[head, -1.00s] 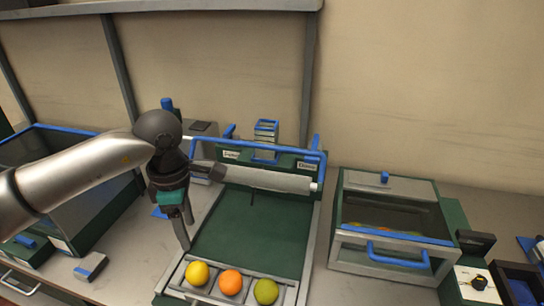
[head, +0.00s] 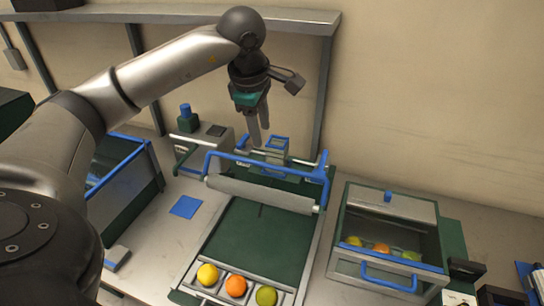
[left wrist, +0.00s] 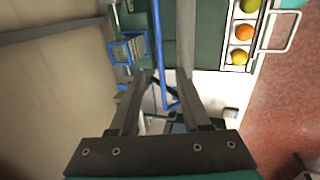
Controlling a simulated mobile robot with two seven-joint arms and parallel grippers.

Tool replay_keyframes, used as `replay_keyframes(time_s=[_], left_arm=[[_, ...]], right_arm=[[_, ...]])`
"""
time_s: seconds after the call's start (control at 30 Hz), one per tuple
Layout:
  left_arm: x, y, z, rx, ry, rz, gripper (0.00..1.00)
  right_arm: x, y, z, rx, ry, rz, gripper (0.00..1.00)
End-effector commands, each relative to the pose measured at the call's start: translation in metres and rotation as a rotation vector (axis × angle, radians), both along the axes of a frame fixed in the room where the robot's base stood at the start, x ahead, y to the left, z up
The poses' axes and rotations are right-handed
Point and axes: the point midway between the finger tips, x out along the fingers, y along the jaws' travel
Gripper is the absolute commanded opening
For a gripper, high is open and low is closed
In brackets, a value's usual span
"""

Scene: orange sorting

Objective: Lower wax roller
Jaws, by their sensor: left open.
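The wax roller is a long light-grey cylinder (head: 262,193) lying across the back of the green sorting bed (head: 255,235). A blue bar handle (head: 235,158) spans above and behind it; it also shows in the left wrist view (left wrist: 157,40). My left gripper (head: 259,138) is open and points down, just above the handle's middle. In the left wrist view the open fingers (left wrist: 163,80) have the blue bar between them in the picture; I cannot tell whether they touch it. My right gripper is not in view.
Yellow (head: 207,274), orange (head: 236,285) and green (head: 266,295) fruit sit in a front tray. A lidded fruit bin (head: 375,284) with a blue handle stands to the right. A blue-rimmed bin (head: 125,190) stands left, partly behind my arm. A shelf post (head: 325,100) rises behind.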

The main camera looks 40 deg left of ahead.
Motion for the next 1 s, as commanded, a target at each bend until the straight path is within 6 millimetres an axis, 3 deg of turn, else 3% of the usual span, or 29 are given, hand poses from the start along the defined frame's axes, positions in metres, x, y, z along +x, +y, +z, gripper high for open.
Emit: replay_keyframes(time_s=[0.3, 0.5, 0.7, 1.0], left_arm=[[0.017, 0.005, -0.068, -0.001, 0.005, 0.000, 0.47], [0.027, 0.008, -0.098, -0.002, 0.003, 0.000, 0.47], [0.031, 0.009, -0.112, -0.001, 0.001, 0.000, 0.47], [0.031, 0.009, -0.113, -0.001, 0.000, 0.000, 0.45]], right_arm=[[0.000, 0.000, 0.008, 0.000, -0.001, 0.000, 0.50], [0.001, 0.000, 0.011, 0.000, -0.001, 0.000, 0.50], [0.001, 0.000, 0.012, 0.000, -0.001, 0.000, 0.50], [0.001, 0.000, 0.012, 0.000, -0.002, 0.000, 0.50]])
